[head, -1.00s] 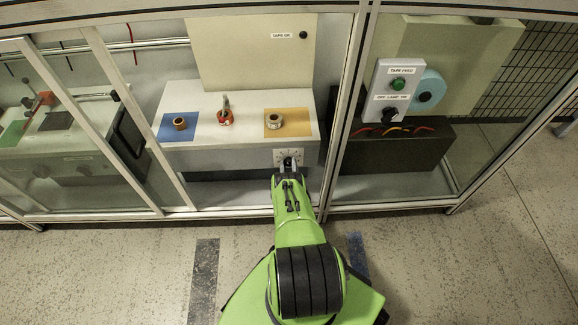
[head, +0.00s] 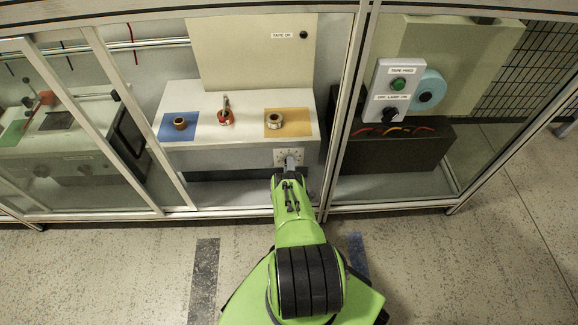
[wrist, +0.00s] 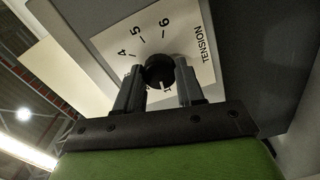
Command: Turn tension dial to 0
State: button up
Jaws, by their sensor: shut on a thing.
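The tension dial is a black round knob (wrist: 158,71) on a white plate (wrist: 110,45) marked TENSION in the wrist view. A small white mark on the knob faces the gripper side, away from 4, 5 and 6. My gripper (wrist: 158,82) is shut on the knob, one finger on each side. In the head view, my gripper (head: 290,162) is at the dial plate (head: 281,155) on the cabinet front and covers the knob.
Tape rolls stand on a blue mat (head: 165,133) and an orange mat (head: 298,115), with a red dispenser (head: 225,117) between. Cabinet frame posts (head: 343,110) stand close to the right of my arm. A switch box (head: 378,72) is further right.

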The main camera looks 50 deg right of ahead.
jog(key=shift+f+n, duration=0.1)
jog(key=shift+n, duration=4.1)
jog(key=o, duration=1)
jog(key=shift+o, duration=0.2)
